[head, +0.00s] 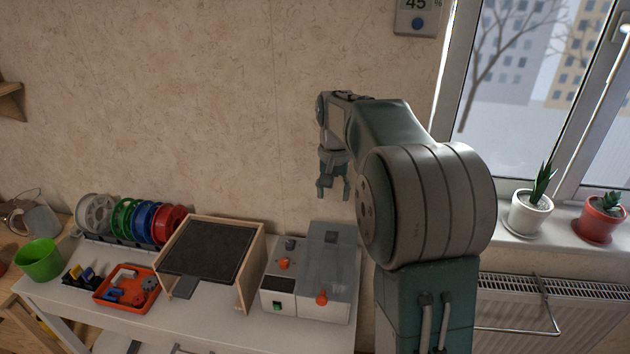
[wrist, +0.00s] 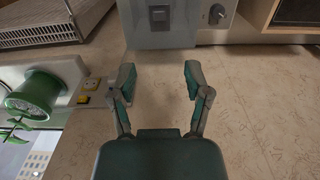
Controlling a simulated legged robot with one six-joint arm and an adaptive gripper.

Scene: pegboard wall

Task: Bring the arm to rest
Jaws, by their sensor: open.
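My gripper (head: 333,190) hangs in the air in front of the beige wall in the head view, fingers pointing down. It is above the grey machine with the orange knobs (head: 312,275). My arm is raised and bent, with its large joint filling the right middle of the head view. In the wrist view my gripper (wrist: 158,82) shows two green-grey fingers spread apart with nothing between them. The grey machine also shows past the fingertips at the top of the wrist view (wrist: 160,35).
A white table holds a wooden-framed dark panel (head: 208,248), a rack of coloured spools (head: 143,220), an orange tray (head: 128,301) and a green cup (head: 39,259). Potted plants (head: 530,212) stand on the windowsill at right, above a radiator (head: 560,315). The wall area left of my gripper is clear.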

